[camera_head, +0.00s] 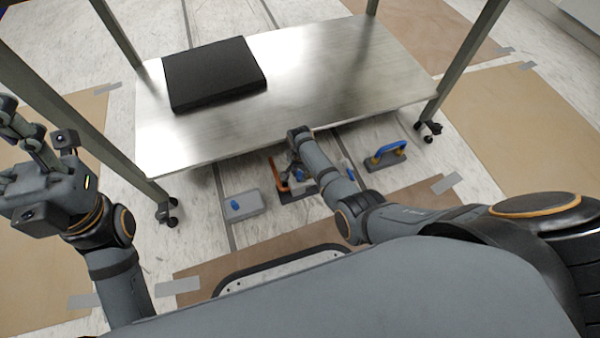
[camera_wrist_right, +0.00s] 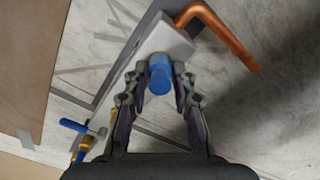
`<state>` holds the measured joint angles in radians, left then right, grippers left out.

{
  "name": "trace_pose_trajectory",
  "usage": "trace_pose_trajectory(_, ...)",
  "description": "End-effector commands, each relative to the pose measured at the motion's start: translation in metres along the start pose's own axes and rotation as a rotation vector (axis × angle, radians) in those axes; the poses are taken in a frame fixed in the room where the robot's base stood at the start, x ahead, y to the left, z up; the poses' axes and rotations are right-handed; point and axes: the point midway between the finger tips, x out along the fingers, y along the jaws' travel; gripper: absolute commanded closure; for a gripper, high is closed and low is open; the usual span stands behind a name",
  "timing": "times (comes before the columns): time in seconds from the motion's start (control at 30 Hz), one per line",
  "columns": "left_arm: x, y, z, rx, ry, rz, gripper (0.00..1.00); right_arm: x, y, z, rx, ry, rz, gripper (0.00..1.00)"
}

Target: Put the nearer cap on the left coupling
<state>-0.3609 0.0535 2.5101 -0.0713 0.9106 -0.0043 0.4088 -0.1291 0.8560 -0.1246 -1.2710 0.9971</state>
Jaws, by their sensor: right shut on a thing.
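In the wrist view a blue cap (camera_wrist_right: 160,78) is between the two fingers of my right gripper (camera_wrist_right: 160,88), which is shut on it. The cap is in front of a pale grey bar (camera_wrist_right: 158,42); whether it touches the bar I cannot tell. A bent copper pipe (camera_wrist_right: 228,32) is at the upper right. In the head view my right gripper (camera_head: 296,170) is low at the pipe assembly (camera_head: 278,172), partly hidden by my arm.
A metal table (camera_head: 330,75) with a black slab (camera_head: 215,72) stands over the work area. A blue-handled tool (camera_head: 386,153) stands at the right. A blue lever (camera_wrist_right: 75,126) and brass fitting (camera_wrist_right: 82,148) show at the wrist view's lower left. Table legs flank the floor.

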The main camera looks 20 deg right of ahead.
Motion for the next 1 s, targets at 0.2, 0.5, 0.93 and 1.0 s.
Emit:
trace_pose_trajectory(0.2,-0.0007,0.0001,0.0001,0.000,0.000,0.000,0.56,0.0014,0.0005,0.0001,0.000,0.001,0.000,0.87)
trace_pose_trajectory(0.5,-0.0008,0.0016,-0.0001,-0.003,0.001,0.009,0.56,0.0016,0.0006,0.0002,0.000,0.000,0.000,0.54)
trace_pose_trajectory(0.93,-0.0005,0.0020,-0.0001,-0.003,0.001,0.012,0.56,0.0008,0.0003,0.0001,0.000,0.000,0.000,0.26)
trace_pose_trajectory(1.0,-0.0005,0.0018,-0.0001,-0.003,0.001,0.011,0.56,0.0008,0.0003,0.0001,0.000,0.000,0.000,0.25)
